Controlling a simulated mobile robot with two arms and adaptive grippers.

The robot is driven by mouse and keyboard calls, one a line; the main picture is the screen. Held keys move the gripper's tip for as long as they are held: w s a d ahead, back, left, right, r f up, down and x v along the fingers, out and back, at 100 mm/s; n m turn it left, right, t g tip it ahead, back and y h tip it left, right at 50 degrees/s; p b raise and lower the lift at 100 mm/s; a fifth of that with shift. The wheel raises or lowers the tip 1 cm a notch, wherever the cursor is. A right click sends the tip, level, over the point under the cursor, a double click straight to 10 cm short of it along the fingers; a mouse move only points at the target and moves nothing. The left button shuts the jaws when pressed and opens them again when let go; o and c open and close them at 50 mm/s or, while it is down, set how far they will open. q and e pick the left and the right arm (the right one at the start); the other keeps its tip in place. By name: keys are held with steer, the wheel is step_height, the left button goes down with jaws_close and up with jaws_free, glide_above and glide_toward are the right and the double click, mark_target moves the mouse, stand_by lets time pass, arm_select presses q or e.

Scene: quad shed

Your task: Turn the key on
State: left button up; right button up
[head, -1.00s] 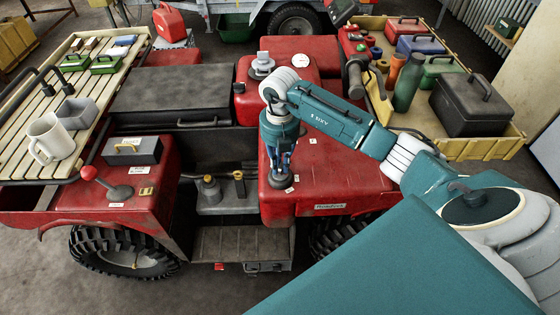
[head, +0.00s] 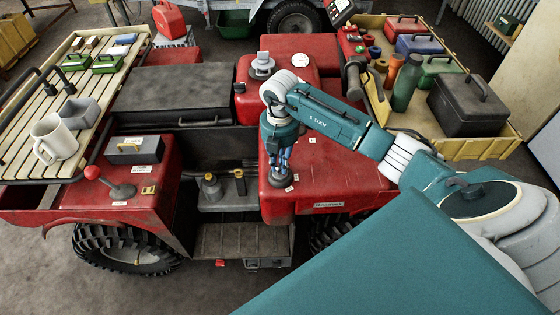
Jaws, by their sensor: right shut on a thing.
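My right gripper (head: 280,170) points straight down onto the red quad body (head: 335,165), at the near edge of its panel. Its blue-lit fingers are shut on the key, which sits at a dark round switch base (head: 280,182). The fingers and my wrist hide the key itself, so its turn angle cannot be read. Small white labels (head: 290,189) lie beside the switch base. My left gripper is not in view.
A red-knobbed lever (head: 92,173) and a grey box (head: 134,151) are on the left fender. A slatted rack with a white mug (head: 54,138) is at left. A yellow tray (head: 480,148) with bottles and toolboxes is at right. The footwell between the fenders is open.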

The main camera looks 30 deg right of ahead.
steer(key=shift+s+f, duration=0.1)
steer(key=shift+s, duration=0.15)
steer(key=shift+m+p, duration=0.5)
steer(key=shift+m, duration=0.2)
steer(key=shift+f+m, duration=0.1)
steer(key=shift+m, duration=0.4)
steer(key=o, duration=0.7)
steer(key=shift+r, duration=0.2)
